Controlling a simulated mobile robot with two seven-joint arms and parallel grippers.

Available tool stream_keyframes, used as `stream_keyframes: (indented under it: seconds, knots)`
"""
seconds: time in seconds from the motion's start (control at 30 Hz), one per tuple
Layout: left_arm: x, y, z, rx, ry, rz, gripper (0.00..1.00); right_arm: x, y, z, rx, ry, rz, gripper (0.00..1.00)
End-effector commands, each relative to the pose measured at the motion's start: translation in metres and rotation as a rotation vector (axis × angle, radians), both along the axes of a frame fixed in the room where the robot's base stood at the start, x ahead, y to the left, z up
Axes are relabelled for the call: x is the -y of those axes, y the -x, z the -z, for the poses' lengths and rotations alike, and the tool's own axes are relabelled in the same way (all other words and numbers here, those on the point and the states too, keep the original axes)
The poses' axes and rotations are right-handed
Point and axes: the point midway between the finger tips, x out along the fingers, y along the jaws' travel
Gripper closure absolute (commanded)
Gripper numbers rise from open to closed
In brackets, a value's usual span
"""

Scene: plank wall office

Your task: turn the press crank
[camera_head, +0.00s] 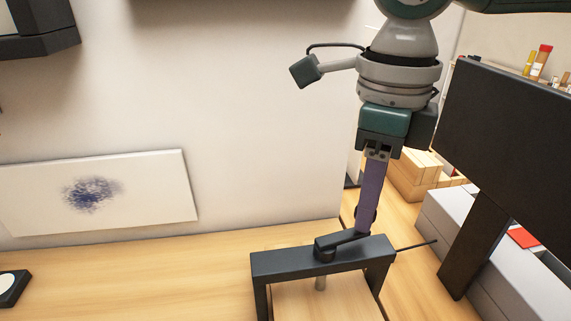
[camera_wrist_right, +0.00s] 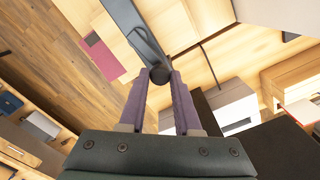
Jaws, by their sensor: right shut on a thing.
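The press (camera_head: 290,258) is a dark frame standing on a light wooden table. Its black crank (camera_head: 345,240) lies across the top, from a round hub out to the right. My right gripper (camera_head: 366,215) comes down from above, with purple fingers at the crank's outer end. In the right wrist view the two purple fingers (camera_wrist_right: 160,85) are closed around the round dark knob (camera_wrist_right: 160,75) of the crank. The crank arm also shows in the wrist view (camera_wrist_right: 135,28). A short grey shaft (camera_head: 320,283) shows below the press bar. My left gripper is not in view.
A dark panel (camera_head: 510,130) on a post stands close to the right of my arm. Grey boxes (camera_head: 465,240) and wooden blocks (camera_head: 415,178) lie behind. A white picture with a blue blot (camera_head: 95,192) leans on the wall. The table left of the press is mostly clear.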

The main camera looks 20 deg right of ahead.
Motion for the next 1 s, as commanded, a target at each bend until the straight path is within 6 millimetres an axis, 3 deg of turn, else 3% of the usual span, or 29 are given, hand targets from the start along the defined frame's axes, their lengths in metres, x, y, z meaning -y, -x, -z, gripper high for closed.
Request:
stream_keyframes:
  seconds: [0.43, 0.47, 0.6, 0.7, 1.0]
  knots:
    - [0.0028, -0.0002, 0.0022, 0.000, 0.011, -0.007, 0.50, -0.0010, -0.0011, -0.0008, 0.002, -0.003, -0.006, 1.00]
    - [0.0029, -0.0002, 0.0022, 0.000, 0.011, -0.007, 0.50, -0.0010, -0.0011, -0.0008, 0.002, -0.003, -0.006, 0.65]
    - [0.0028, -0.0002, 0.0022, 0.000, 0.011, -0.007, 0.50, -0.0009, -0.0009, -0.0008, 0.003, -0.003, -0.006, 0.49]
    - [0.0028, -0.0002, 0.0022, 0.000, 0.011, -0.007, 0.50, -0.0007, -0.0008, -0.0006, 0.002, -0.002, -0.006, 0.39]
    - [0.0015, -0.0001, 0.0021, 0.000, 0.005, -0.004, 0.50, -0.0004, -0.0010, -0.0042, 0.002, -0.001, -0.005, 0.39]
